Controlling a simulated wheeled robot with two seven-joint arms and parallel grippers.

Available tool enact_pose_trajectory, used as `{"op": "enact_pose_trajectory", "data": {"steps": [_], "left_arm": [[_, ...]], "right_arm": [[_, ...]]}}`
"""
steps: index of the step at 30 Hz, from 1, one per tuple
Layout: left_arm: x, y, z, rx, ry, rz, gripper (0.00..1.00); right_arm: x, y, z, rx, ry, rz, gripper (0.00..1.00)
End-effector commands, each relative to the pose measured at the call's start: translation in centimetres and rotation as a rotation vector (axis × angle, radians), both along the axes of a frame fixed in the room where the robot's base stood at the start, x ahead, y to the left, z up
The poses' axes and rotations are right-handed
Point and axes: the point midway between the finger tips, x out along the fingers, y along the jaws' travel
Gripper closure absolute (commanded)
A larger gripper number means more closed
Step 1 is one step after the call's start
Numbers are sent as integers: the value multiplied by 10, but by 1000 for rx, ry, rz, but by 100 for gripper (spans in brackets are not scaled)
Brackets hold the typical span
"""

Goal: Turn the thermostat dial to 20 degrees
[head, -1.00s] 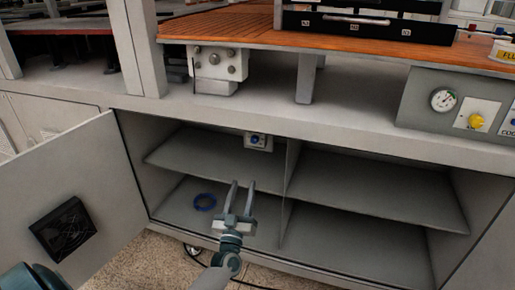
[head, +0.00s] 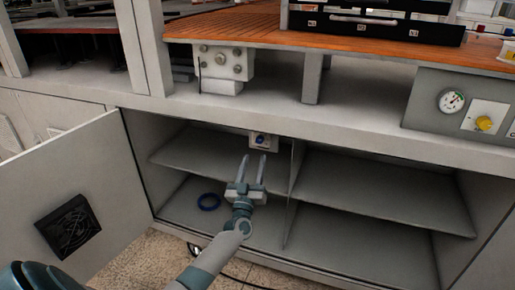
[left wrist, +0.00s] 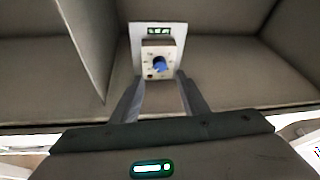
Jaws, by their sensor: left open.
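The thermostat (head: 262,142) is a small pale box with a blue dial, set at the back of the open cabinet's upper left bay. In the left wrist view its blue dial (left wrist: 159,64) sits on a white plate under a small green-lit display, too small to read. My left gripper (head: 253,158) is open and empty, its two fingers pointing into the cabinet toward the thermostat. In the left wrist view the fingertips (left wrist: 159,78) lie either side of and just below the dial; they appear apart from it. My right gripper is not in view.
The cabinet has a shelf (head: 215,165) and a central divider (head: 291,190). The cabinet door (head: 70,190) stands open at left. A panel with a gauge (head: 452,101) and a yellow knob (head: 484,123) is at right.

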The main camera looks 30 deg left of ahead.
Motion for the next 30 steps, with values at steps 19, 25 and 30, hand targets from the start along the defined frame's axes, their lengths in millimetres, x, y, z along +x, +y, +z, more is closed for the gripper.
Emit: {"op": "enact_pose_trajectory", "data": {"steps": [19,25,30], "left_arm": [[60,24,26,1,0,0,59],[60,24,26,1,0,0,59],[60,24,26,1,1,0,88]], "right_arm": [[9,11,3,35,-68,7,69],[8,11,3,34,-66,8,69],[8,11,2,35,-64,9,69]]}}
